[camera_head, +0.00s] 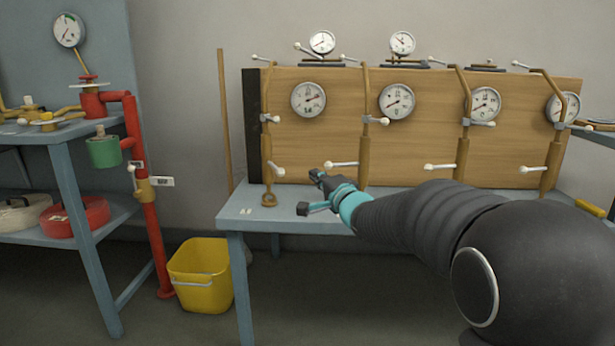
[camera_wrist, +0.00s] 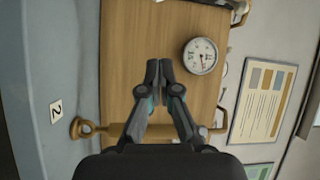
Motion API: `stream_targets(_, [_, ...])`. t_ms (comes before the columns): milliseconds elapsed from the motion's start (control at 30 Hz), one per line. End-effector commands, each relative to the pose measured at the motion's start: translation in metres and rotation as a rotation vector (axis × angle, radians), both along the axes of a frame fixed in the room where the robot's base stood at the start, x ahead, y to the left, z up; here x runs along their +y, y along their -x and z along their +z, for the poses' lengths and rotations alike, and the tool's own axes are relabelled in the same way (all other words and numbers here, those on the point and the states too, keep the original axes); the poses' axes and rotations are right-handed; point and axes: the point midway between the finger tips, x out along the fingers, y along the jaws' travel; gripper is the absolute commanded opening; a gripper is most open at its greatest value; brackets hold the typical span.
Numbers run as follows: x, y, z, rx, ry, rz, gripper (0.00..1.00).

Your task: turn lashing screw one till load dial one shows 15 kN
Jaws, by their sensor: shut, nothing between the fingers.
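Several upright brass lashing screws stand against a wooden board, with white-tipped levers and round white load dials. The leftmost screw (camera_head: 268,150) ends below in a ring; its dial (camera_head: 309,99) is to its right. In the wrist view, the screw (camera_wrist: 130,131), turned sideways, passes behind my gripper, and a dial (camera_wrist: 200,56) shows beyond. A label "2" (camera_wrist: 56,109) lies on the table near the ring. I cannot tell which screw is number one, nor read the dials. My gripper (camera_wrist: 159,72) is shut and empty, in front of the board; in the head view its tip (camera_head: 320,178) is right of that screw.
The blue-grey table (camera_head: 250,215) is clear at its left front. A white-tipped lever (camera_head: 341,164) sticks out close to my gripper. A yellow bucket (camera_head: 201,275) is on the floor. A red pipe stand (camera_head: 143,210) and a shelf (camera_head: 60,130) are at left.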

Motion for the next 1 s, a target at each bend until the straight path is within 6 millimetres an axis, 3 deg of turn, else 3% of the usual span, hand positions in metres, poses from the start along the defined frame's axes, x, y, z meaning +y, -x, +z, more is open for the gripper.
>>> stream_targets(300, [0.026, -0.048, 0.002, 0.0, 0.002, 0.002, 0.0])
stream_targets(567, [0.043, -0.079, 0.004, -0.002, 0.002, 0.002, 0.0])
stream_targets(700, [0.055, -0.063, 0.0, -0.001, 0.003, 0.003, 0.0])
stream_targets(1000, [0.068, -0.048, -0.003, -0.001, 0.003, 0.002, 0.0])
